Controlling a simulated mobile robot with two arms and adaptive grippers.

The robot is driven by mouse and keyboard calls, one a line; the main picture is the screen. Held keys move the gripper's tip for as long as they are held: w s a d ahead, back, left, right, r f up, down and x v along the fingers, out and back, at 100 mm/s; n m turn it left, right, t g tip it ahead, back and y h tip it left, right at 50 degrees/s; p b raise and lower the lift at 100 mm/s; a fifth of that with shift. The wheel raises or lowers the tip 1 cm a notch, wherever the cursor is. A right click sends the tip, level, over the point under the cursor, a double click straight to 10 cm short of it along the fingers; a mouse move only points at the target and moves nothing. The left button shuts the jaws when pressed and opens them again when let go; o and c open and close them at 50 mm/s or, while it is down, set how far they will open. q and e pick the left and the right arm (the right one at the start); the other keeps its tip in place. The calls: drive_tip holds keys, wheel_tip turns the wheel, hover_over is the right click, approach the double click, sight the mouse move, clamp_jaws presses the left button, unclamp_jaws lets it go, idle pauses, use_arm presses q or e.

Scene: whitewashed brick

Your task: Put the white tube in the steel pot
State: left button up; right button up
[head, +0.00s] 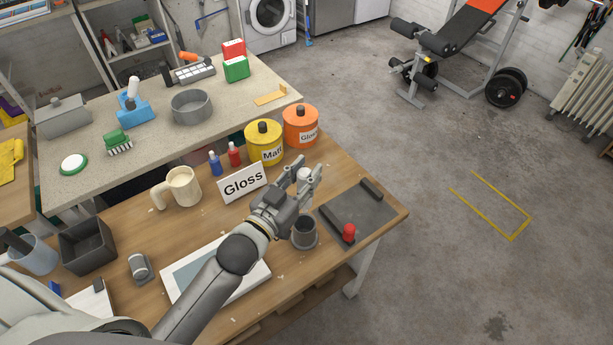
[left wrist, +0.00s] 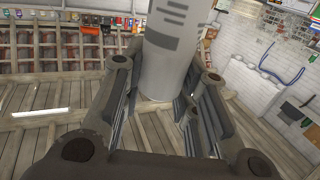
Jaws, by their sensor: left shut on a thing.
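My left gripper (head: 308,176) is shut on the white tube (head: 303,174), above the right part of the wooden table. In the left wrist view the white tube (left wrist: 165,68) with grey label marks stands between the fingers. Its far end runs out of the picture. A small dark grey metal pot (head: 304,233) with an open top and a wider foot stands on the table, just below the gripper in the picture. The tube is apart from it. A wide grey round pan (head: 191,107) stands on the back bench. I cannot tell which is called the steel pot. My right gripper is not in view.
A dark tray (head: 372,216) with a red item (head: 348,233) lies near the table's right edge.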

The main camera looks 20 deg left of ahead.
use_arm(q)
drive_tip(key=shift+s+a+f+b, duration=0.15)
drive_tip(key=shift+s+f+b, duration=0.1)
drive_tip(key=shift+f+b, duration=0.35)
wheel_tip(320, 180, down, 4)
drive_tip(key=b, duration=0.3)
drive_tip(key=shift+w+r+b, duration=0.1)
drive_tip(key=shift+w+b, duration=0.05)
drive_tip(key=shift+b, duration=0.2)
drive_tip(key=shift+f+b, duration=1.35)
drive_tip(key=shift+f, duration=0.9)
drive_tip(key=o, duration=1.1)
drive_tip(key=v, duration=1.2)
